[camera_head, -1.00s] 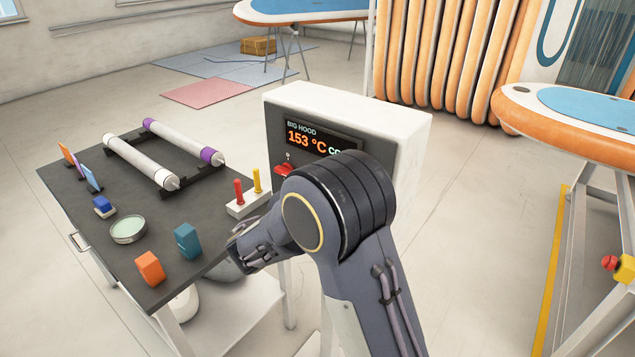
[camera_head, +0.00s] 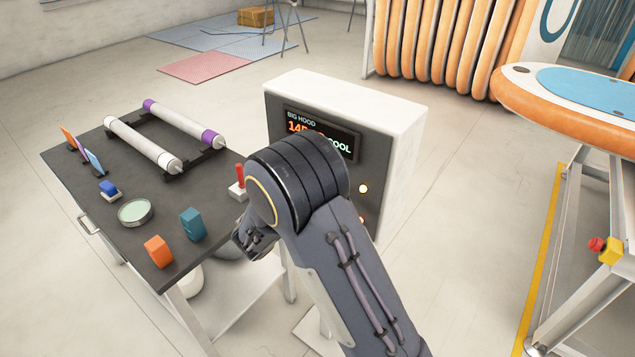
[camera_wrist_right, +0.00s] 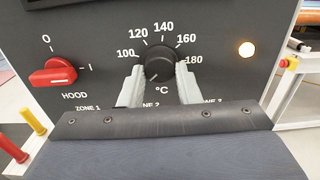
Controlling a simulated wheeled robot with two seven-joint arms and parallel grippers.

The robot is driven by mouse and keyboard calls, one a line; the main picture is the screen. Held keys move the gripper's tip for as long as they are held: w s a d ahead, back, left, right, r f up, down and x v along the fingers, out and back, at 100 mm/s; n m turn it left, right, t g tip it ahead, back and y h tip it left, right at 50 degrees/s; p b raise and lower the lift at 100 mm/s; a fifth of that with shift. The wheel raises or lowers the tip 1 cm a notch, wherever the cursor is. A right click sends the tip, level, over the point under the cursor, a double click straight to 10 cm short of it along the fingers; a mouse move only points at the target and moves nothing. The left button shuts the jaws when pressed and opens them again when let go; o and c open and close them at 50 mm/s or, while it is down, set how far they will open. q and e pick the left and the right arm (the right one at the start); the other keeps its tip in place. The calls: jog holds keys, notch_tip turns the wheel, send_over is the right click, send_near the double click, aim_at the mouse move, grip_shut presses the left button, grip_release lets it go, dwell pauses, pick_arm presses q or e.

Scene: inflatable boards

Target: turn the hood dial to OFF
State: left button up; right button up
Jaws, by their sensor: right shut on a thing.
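The red hood dial (camera_wrist_right: 54,73) is at the left in the right wrist view, above the word HOOD. Its handle lies roughly level, with its right end toward the I mark; the 0 mark is above it. My right gripper (camera_wrist_right: 161,84) has one finger on each side of the black °C dial (camera_wrist_right: 160,58) and is shut on it, to the right of the red dial. In the head view my right arm covers both dials and the gripper. The display (camera_head: 318,136) on the white hood box (camera_head: 402,140) is partly hidden; "14" and "COOL" show. My left gripper is out of view.
A dark table (camera_head: 150,212) with rollers, blocks and a round dish stands left of the box. Red and yellow pegs (camera_wrist_right: 33,121) are beside the panel. A lamp (camera_wrist_right: 246,49) glows right of the °C dial. A board on a stand (camera_head: 570,110) is at the right.

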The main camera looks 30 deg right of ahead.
jog(key=o, duration=1)
jog(key=shift+c, duration=0.2)
jog(key=b+v, duration=0.2)
jog(key=v, duration=0.6)
